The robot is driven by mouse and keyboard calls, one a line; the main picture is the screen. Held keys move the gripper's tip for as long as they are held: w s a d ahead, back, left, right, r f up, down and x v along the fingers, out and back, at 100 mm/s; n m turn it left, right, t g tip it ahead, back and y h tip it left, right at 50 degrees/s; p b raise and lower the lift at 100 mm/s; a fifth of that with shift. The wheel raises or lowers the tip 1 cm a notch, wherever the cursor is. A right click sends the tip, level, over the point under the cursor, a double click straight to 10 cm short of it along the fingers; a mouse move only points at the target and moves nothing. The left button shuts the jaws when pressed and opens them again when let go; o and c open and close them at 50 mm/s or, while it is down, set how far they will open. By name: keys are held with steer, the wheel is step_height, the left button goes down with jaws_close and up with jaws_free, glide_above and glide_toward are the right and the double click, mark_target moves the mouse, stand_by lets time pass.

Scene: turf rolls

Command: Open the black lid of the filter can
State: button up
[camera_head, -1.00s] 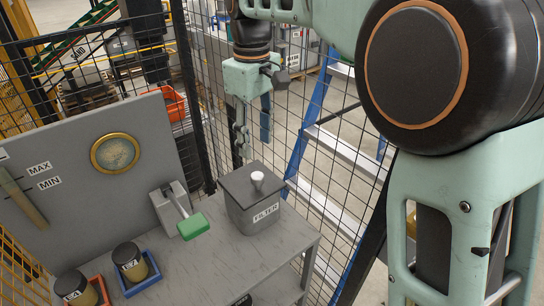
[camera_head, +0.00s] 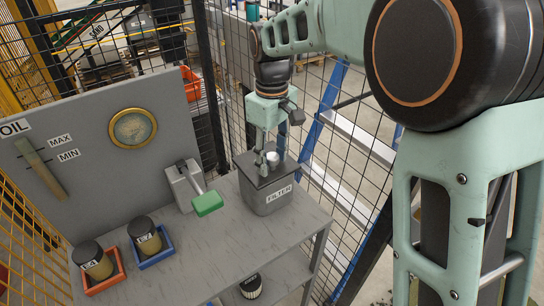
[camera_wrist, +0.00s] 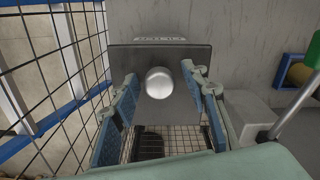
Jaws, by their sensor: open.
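The filter can (camera_head: 268,194) is a grey box labelled FILTER on the right end of the grey bench. Its black lid (camera_head: 248,158) lies flat on top, closed, and carries a pale round knob (camera_head: 273,159). In the wrist view the lid (camera_wrist: 185,58) lies below my gripper, with the knob (camera_wrist: 158,83) between the fingers. My gripper (camera_head: 267,160) is open and points down at the lid. Its two blue-padded fingers (camera_wrist: 160,92) stand on either side of the knob, apart from it. Finger height relative to the knob is hard to tell.
A lever with a green handle (camera_head: 208,203) stands left of the can. Two labelled canisters sit in a red tray (camera_head: 105,283) and a blue tray (camera_head: 170,246). A panel with a gauge (camera_head: 133,128) rises behind. Wire mesh fencing (camera_head: 335,150) runs close behind the can.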

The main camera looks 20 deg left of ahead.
steer(key=shift+c, duration=0.2)
jaws_close()
